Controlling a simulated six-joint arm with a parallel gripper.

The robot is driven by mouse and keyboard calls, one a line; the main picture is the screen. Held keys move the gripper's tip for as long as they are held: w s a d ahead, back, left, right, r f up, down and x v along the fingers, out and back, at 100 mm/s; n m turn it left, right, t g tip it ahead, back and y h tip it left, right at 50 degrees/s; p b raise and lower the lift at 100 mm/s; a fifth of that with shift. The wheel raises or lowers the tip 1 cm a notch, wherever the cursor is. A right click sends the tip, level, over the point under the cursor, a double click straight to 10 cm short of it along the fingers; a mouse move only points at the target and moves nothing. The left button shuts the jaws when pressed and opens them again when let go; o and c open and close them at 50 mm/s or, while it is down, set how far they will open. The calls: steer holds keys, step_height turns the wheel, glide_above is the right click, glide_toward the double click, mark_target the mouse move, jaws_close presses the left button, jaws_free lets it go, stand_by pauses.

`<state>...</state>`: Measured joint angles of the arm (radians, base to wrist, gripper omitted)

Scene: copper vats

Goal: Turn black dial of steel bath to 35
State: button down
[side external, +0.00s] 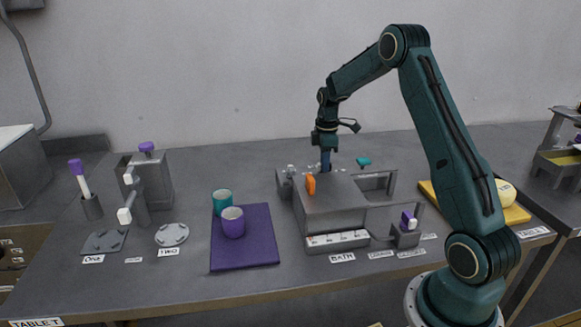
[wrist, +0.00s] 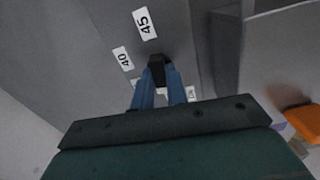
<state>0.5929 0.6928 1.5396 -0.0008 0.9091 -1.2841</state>
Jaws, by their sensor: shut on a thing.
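The steel bath (side external: 335,212) is a grey box-shaped unit on the dark table, above the "BATH" label. My gripper (side external: 325,170) points down at its back side. In the wrist view, my gripper (wrist: 158,86) has its blue fingers shut on the black dial (wrist: 157,66). The dial stands on a grey surface with number labels. The "45" label (wrist: 145,23) and the "40" label (wrist: 123,58) are readable. Other labels near the fingers are partly hidden. I cannot tell which number the dial points to. The dial is not clearly visible in the side view.
A purple mat (side external: 243,250) with teal and purple cups lies to the left. A teal piece (side external: 363,162) lies behind right. A yellow board (side external: 515,214) is at the right.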

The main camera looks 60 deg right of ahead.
steer(key=m, duration=0.5)
steer(key=shift+m, duration=0.3)
steer(key=m, duration=0.5)
stand_by(0.4)
steer(key=c, duration=1.4)
jaws_free()
steer(key=shift+r, duration=0.1)
step_height(320, 180, up, 14)
